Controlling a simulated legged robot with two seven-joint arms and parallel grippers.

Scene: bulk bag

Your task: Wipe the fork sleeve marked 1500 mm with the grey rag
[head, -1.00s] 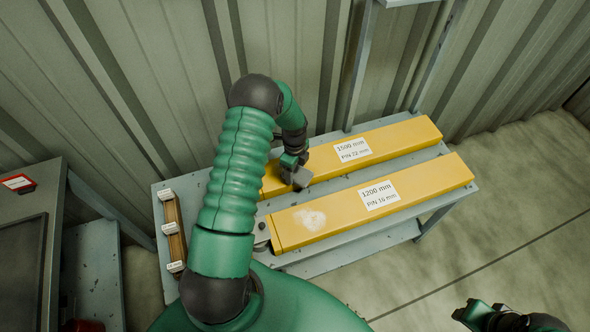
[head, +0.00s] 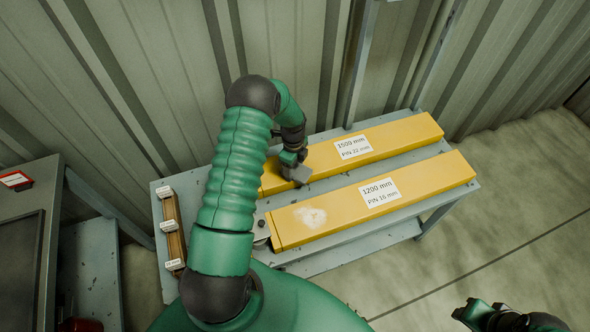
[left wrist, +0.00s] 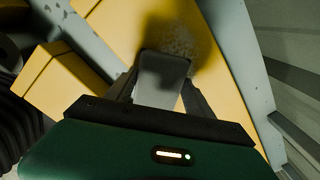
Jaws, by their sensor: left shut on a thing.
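The fork sleeve marked 1500 mm (head: 395,136) is the rear of two yellow sleeves on the grey bench. Its label also reads PIN 22 mm. My left gripper (head: 294,170) is shut on the grey rag (head: 299,174), over the left part of this sleeve. The rag appears to touch its top. In the left wrist view the rag (left wrist: 162,78) sits between the fingers, with a speckled patch on the yellow surface (left wrist: 115,18) just beyond it. My arm hides the sleeve's left end. My right gripper (head: 478,313) is at the lower right, away from the bench; its jaws are unclear.
The sleeve marked 1200 mm (head: 430,182) lies in front, with a pale smudge (head: 311,216) near its left end. A narrow rack with small tags (head: 172,225) is at the bench's left end (head: 192,184). A corrugated wall (head: 290,50) stands close behind.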

